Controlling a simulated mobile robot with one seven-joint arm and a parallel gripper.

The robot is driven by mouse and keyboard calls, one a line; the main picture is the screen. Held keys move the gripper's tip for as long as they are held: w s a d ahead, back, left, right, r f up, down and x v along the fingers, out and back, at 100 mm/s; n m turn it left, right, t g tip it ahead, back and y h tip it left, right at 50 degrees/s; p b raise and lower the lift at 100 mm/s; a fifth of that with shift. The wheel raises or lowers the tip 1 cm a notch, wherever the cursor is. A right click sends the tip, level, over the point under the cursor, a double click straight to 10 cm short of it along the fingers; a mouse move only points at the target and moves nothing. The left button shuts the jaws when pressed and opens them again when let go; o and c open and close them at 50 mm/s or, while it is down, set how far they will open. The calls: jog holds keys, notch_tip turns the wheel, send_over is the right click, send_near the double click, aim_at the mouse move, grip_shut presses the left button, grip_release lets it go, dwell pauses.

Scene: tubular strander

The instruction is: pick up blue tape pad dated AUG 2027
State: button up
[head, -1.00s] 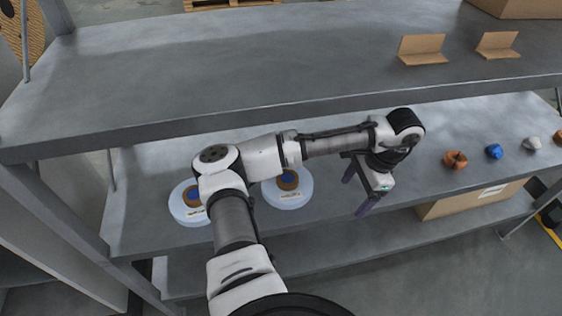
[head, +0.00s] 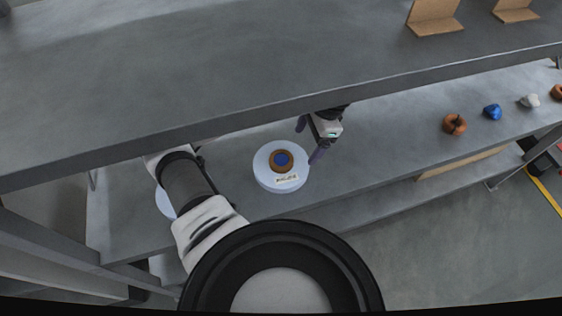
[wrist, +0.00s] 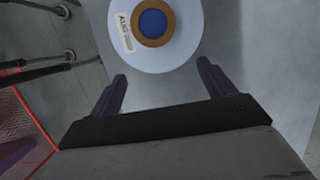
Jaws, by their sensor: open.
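A round pale blue-white tape pad (head: 268,181) with a brown ring and blue centre lies flat on the lower shelf. It also shows in the wrist view (wrist: 185,55), where its white label seems to read "AUG"; the year is too small to read. My gripper (head: 309,141) is open and empty, just right of this pad in the head view. In the wrist view my gripper (wrist: 162,70) has its two fingers apart, with the pad beyond the fingertips. A second pale pad (head: 165,201) is mostly hidden behind my arm at the left; its label is not visible.
An upper shelf (head: 230,85) overhangs the lower shelf (head: 385,150) close to my gripper. An orange coil (head: 454,124), a blue lump (head: 492,112) and a whitish lump (head: 529,100) lie to the right. Cardboard holders (head: 436,18) stand on the upper shelf. The shelf between pad and coil is clear.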

jog(key=a, duration=0.2)
jog(key=s+a, duration=0.1)
jog(key=a, duration=0.1)
jog(key=shift+s+a, duration=0.1)
jog(key=shift+a, duration=0.05)
jog(key=p+x, duration=0.1)
jog(key=x, duration=0.4)
jog(key=shift+s+a, duration=0.1)
jog(key=shift+a, duration=0.1)
jog(key=shift+c, duration=0.2)
jog(key=c, duration=1.2)
jog(key=shift+r, duration=0.2)
